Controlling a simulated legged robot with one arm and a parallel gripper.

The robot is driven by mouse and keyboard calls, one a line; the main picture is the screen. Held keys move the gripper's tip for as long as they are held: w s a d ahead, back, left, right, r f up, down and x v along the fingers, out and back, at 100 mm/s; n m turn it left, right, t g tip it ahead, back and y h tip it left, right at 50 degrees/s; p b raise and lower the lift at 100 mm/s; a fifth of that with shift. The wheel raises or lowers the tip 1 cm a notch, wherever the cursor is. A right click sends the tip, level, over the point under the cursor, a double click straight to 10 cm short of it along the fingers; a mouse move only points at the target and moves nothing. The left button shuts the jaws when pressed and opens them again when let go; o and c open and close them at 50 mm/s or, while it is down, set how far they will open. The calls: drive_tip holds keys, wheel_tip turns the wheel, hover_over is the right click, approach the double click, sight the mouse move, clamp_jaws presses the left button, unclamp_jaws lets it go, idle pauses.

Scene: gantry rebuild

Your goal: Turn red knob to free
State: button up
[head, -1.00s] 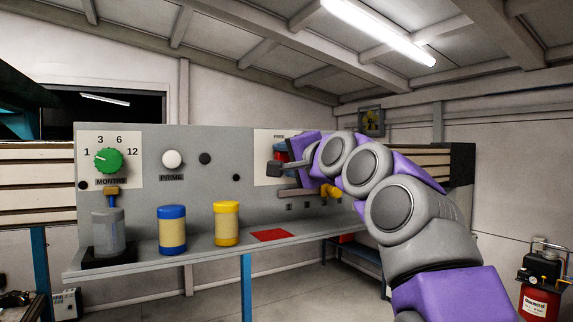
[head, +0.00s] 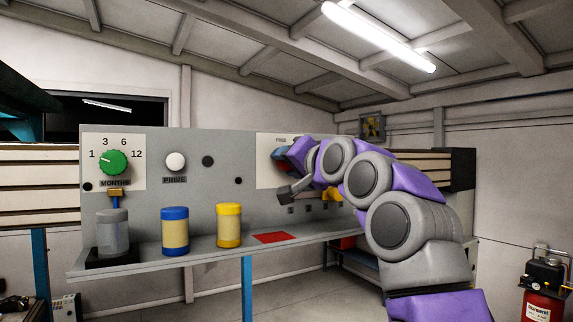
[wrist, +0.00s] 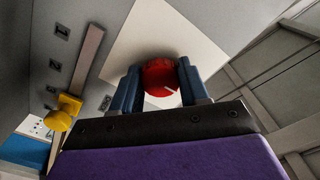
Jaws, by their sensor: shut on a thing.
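The red knob (wrist: 160,77) sits on a white plate (wrist: 150,35) on the grey panel. In the wrist view it is between the two blue fingers of my gripper (wrist: 160,84), which is shut on it. A pale pointer mark shows on the knob's lower right part. In the head view my gripper (head: 280,154) is at the white plate, tilted, and it and my arm hide the knob almost wholly. The label FREE (head: 281,140) shows at the top of the plate; other labels are hidden.
A yellow handle (wrist: 64,111) is close beside the plate. A green dial (head: 113,162), a white PRIME knob (head: 175,161) and a valve with a grey jar (head: 112,232) are further left.

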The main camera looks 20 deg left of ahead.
drive_tip(key=shift+w+d, duration=0.1)
drive_tip(key=o, duration=1.1)
drive_tip(key=shift+w, duration=0.15)
drive_tip(key=shift+c, duration=0.2)
drive_tip(key=b+v, duration=0.8)
drive_tip(key=v, duration=0.9)
drive_tip(key=shift+s, duration=0.25)
drive_tip(key=shift+f, duration=0.1)
